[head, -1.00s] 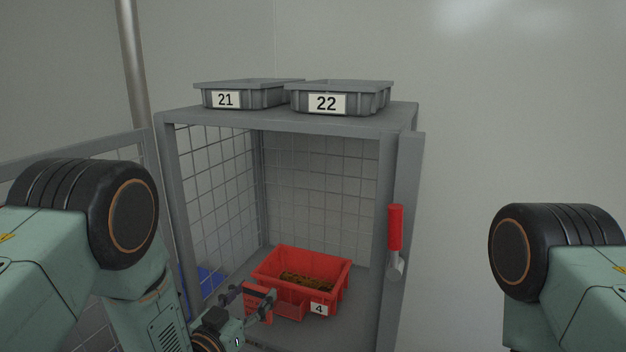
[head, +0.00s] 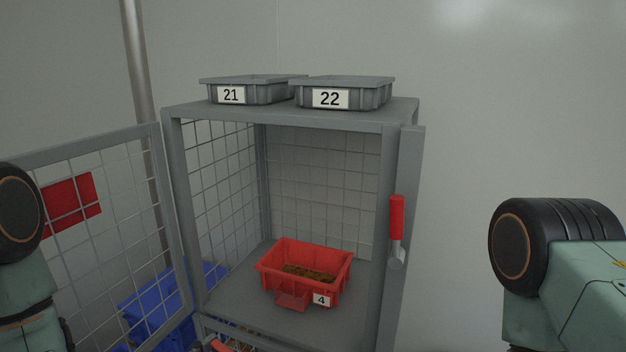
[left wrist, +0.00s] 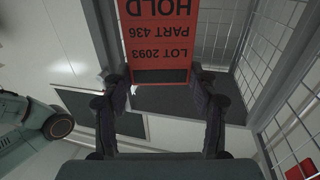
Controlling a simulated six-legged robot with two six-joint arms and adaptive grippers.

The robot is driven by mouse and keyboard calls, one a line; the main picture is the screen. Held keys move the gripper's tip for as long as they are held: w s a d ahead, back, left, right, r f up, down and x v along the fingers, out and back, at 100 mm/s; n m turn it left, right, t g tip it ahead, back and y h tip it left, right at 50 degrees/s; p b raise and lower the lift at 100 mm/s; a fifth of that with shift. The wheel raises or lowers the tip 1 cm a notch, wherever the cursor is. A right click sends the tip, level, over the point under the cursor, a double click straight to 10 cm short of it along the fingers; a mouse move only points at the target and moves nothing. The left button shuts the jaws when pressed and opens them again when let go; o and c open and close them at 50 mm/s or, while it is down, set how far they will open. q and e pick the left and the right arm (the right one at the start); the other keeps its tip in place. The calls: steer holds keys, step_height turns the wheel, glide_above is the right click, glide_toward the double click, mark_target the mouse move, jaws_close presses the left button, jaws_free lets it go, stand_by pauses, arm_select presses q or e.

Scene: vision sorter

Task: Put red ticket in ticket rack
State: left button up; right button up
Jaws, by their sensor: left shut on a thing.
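The red ticket (left wrist: 158,40) is between the fingers of my left gripper (left wrist: 160,80) in the left wrist view. It carries the upside-down words HOLD, PART 436 and LOT 2093, and a dark strip crosses its end near the fingers. My left gripper is shut on it. In the head view only part of my left arm shows at the left edge; its gripper is out of that frame. A red bin (head: 337,282) labelled 4 stands in the cage, with a small red pocket (head: 291,301) on its front. I cannot tell which thing is the ticket rack. My right gripper is not in view.
The grey cage (head: 290,115) is open at the front, with its mesh door (head: 105,148) swung left. A red panel (head: 72,204) shows at the mesh. Grey bins 21 (head: 255,94) and 22 (head: 345,95) stand on top. A blue bin (head: 155,305) is low left.

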arm_select(q)
steer(key=shift+n+t+y, duration=0.5)
steer(key=shift+n+y, duration=0.1)
steer(key=shift+y, duration=0.2)
steer(key=s+a, duration=0.1)
steer(key=s+a+r, duration=0.1)
steer(key=a, duration=0.1)
steer(key=shift+s+a+r, duration=0.1)
steer(key=shift+a+r, duration=0.05)
steer(key=shift+s+a, duration=0.1)
steer(key=shift+a, duration=0.05)
